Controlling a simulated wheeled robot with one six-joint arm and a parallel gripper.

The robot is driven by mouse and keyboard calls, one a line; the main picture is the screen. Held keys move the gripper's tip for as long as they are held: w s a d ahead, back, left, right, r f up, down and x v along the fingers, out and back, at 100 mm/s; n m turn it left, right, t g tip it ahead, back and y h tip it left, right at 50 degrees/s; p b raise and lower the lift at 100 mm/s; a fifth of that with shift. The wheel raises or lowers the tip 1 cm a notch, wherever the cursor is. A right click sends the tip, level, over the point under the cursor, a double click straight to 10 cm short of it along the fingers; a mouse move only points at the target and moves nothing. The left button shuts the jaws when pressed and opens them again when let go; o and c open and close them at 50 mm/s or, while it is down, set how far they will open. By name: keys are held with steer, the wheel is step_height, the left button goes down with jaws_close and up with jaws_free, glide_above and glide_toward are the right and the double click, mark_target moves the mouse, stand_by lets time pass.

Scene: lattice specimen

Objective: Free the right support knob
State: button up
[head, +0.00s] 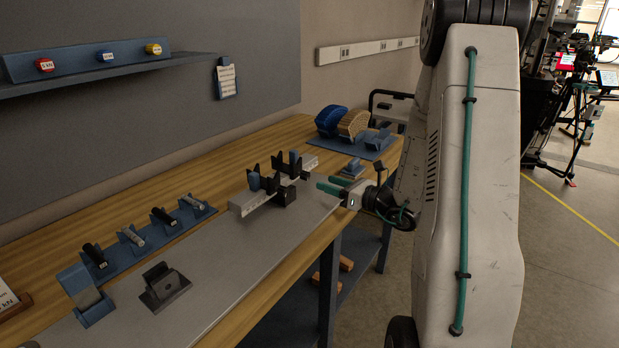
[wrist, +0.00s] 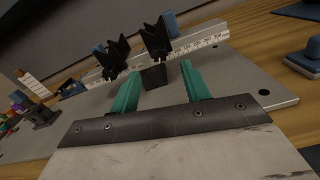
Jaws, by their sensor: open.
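The fixture's metal rail (head: 243,207) lies on a grey plate; its ruled face shows in the wrist view (wrist: 205,38). Two black V-shaped supports stand on it: the left support (wrist: 108,57) and the right support (wrist: 158,42), each with a blue piece behind. A dark block-like knob (wrist: 153,76) sits below the right support, toward me. My gripper (wrist: 160,70), with teal fingers, is open; it also shows in the head view (head: 319,184), at the bench's front side. The knob appears between the fingers, with gaps at both sides; I cannot tell how deep.
A blue rack (head: 125,262) with several cylinders, a loose dark V-block (head: 163,286) and a blue holder (head: 88,300) stand at the left. A blue mat (head: 345,145) with arched pieces lies at the far end. A small blue object (wrist: 305,55) sits right of the plate.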

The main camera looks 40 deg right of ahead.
mark_target(308, 176)
steer(key=x, duration=0.7)
steer(key=shift+w+a, duration=0.1)
steer(key=shift+w, duration=0.05)
steer(key=c, duration=1)
